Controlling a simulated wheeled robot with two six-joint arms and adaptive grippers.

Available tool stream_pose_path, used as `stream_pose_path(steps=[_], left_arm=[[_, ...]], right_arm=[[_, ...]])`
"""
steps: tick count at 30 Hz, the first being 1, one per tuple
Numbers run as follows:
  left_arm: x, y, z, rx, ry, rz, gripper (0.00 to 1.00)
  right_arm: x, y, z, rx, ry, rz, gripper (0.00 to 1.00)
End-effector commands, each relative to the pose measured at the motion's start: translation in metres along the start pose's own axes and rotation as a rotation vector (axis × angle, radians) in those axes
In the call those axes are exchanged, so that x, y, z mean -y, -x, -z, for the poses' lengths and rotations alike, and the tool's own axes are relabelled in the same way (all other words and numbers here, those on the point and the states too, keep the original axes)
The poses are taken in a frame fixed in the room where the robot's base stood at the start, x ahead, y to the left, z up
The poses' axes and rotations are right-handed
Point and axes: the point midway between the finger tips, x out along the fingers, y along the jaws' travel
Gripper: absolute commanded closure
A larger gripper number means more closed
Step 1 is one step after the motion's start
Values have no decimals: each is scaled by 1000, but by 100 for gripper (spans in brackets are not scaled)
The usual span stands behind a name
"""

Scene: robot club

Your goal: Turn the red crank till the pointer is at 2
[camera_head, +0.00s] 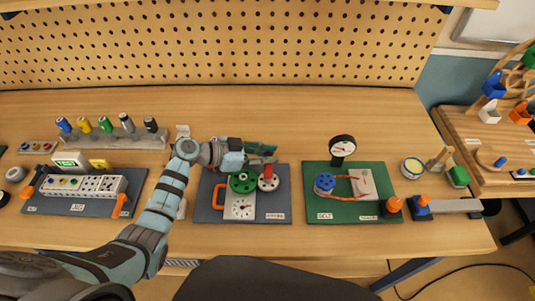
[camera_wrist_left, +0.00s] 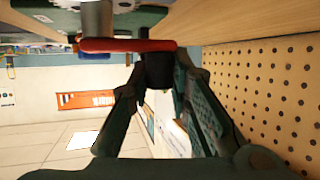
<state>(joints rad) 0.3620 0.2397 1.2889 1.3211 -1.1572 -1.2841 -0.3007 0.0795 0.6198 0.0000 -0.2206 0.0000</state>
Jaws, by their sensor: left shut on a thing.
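The red crank (camera_wrist_left: 110,45) shows in the left wrist view as a red bar on a grey shaft, with a dark knob (camera_wrist_left: 157,70) at its end. My left gripper (camera_wrist_left: 158,78) is shut on this knob. In the head view the left gripper (camera_head: 262,154) is over the back right of the grey gear board (camera_head: 275,215) and partly hides the crank (camera_head: 269,171). A green gear (camera_head: 242,182) sits left of the crank. The white dial (camera_head: 240,206) with a dark pointer is in front of it; its numbers are too small to read. My right gripper is not in view.
To the right is a green board (camera_head: 330,213) with a blue pulley (camera_head: 325,183), an orange belt and a black gauge (camera_head: 342,146). To the left is a grey board with a button box (camera_head: 83,184). A pegboard (camera_head: 230,45) stands behind. The bench's back strip is clear.

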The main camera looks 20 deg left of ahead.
Motion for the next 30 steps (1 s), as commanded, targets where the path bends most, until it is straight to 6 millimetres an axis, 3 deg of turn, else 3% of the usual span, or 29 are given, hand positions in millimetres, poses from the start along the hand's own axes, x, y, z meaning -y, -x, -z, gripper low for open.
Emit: stream_pose_path(steps=[10,11,15,25,30], left_arm=[[0,3,-3,4,27,53,100],[0,3,-3,4,27,53,81],[0,3,-3,3,27,53,62],[0,7,-3,3,24,56,62],[-1,40,-4,7,21,57,62]], right_arm=[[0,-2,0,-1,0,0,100],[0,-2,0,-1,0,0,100],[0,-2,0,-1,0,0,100],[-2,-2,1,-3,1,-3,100],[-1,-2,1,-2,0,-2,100]])
